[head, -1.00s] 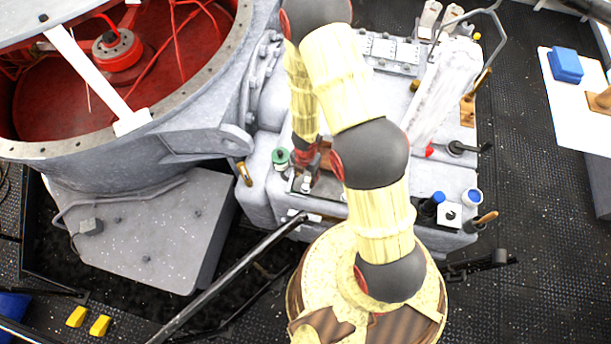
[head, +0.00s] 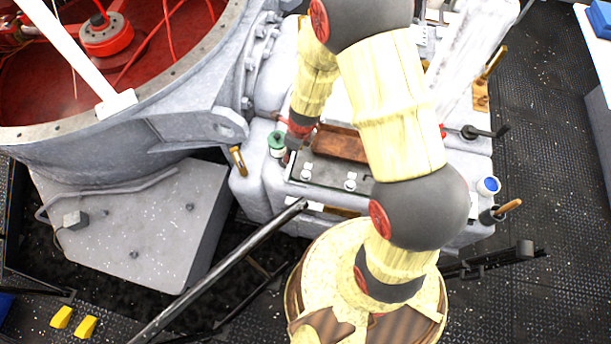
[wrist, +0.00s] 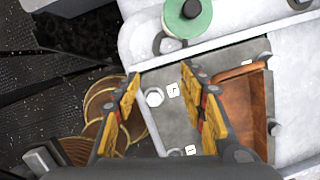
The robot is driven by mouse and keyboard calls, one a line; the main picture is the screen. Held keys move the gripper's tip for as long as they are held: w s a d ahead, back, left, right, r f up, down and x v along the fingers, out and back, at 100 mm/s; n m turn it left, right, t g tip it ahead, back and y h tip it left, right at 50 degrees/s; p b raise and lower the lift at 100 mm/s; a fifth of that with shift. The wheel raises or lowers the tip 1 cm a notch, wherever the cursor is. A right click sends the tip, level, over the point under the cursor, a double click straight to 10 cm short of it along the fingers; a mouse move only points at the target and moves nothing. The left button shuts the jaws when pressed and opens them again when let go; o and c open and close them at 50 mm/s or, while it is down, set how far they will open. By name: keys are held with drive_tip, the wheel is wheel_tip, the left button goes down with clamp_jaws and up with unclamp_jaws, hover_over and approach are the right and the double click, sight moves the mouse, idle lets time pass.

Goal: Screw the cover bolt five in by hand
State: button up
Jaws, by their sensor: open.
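My gripper (wrist: 160,74) is open in the wrist view, with its yellow-padded fingers on either side of a light hex bolt head (wrist: 153,97). The bolt sits at the edge of the grey cover plate (wrist: 220,62), apart from both pads as far as I can see. A small white number tag (wrist: 172,90) lies beside it; its figure is hard to read. In the head view my gripper (head: 291,152) is at the left end of the cover plate (head: 328,178), partly hidden by my arm. Two pale bolts (head: 306,174) (head: 350,185) show along the plate's front edge.
A green-topped round fitting (wrist: 188,17) stands just beyond the plate, close to my fingers. A rust-brown recessed block (wrist: 243,100) lies right of them. A black bar (head: 225,270) crosses in front of the housing. A blue-capped jar (head: 488,186) stands at right.

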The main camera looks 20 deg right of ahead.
sight(306, 173)
drive_tip(key=s+n, duration=0.1)
drive_tip(key=n, duration=0.5)
drive_tip(key=s+d+n+g, duration=0.1)
drive_tip(key=n, duration=0.6)
drive_tip(key=s+d+n+h+b, duration=0.1)
drive_tip(key=s+n, duration=0.1)
drive_tip(key=n, duration=0.5)
drive_tip(key=shift+f+g, duration=0.35)
drive_tip(key=shift+g, duration=0.05)
drive_tip(key=n, duration=0.2)
drive_tip(key=shift+s+d+n, duration=0.15)
drive_tip(key=shift+d+n, duration=0.05)
drive_tip(key=shift+n, duration=0.2)
drive_tip(key=n, duration=0.3)
drive_tip(key=shift+s+d, duration=0.1)
drive_tip(key=shift+s, duration=0.25)
drive_tip(key=shift+n, duration=0.3)
drive_tip(key=shift+f+b, duration=0.75)
drive_tip(key=shift+f, duration=3.2)
drive_tip(key=shift+c, duration=0.6)
clamp_jaws()
